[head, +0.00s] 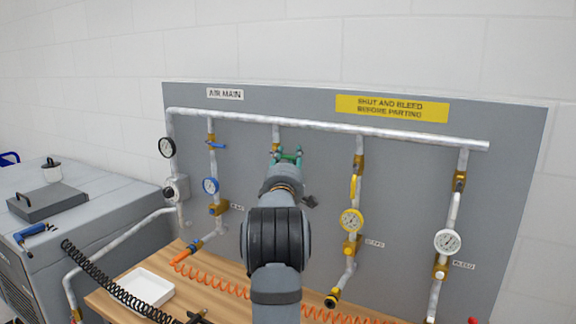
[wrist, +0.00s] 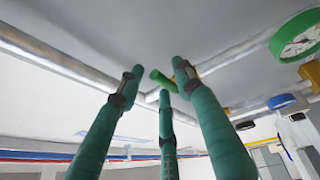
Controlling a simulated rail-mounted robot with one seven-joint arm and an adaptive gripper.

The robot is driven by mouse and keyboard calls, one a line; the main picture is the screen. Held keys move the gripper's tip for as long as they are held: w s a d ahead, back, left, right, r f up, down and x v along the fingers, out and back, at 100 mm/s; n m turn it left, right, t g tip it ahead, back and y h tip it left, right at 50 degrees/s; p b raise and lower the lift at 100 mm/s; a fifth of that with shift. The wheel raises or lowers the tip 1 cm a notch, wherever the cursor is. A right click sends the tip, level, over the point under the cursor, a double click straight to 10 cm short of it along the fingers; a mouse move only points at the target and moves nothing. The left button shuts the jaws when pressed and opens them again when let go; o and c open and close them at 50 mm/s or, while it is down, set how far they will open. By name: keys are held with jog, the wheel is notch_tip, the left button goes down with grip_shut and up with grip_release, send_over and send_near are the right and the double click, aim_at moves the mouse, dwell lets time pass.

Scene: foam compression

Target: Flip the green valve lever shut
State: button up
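My gripper (wrist: 156,76) has dark green fingers, spread apart, reaching up toward the pipe. The lever appears between the fingertips in the picture; I cannot tell whether any finger touches it. In the head view, my gripper (head: 287,156) is in front of the second drop from the centre-left of the panel, just below the top pipe. My arm hides most of that drop and the lever there.
The grey panel (head: 420,230) carries neighbouring drops with a blue lever (head: 216,145), a yellow lever (head: 354,187) and a white gauge (head: 447,242). A green-rimmed gauge (wrist: 298,36) is right in the wrist view. A white tray (head: 146,287) and orange hoses lie on the bench.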

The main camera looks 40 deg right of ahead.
jog(key=v, duration=1.1)
jog(key=shift+s+a, duration=0.2)
jog(key=x, duration=1.2)
jog(key=shift+w+f+m+b, duration=0.15)
jog(key=shift+f+m+b, duration=0.15)
jog(key=shift+f+b, duration=0.2)
jog(key=shift+f+m+h, duration=0.1)
jog(key=shift+m+h, duration=0.3)
jog(key=shift+m, duration=0.3)
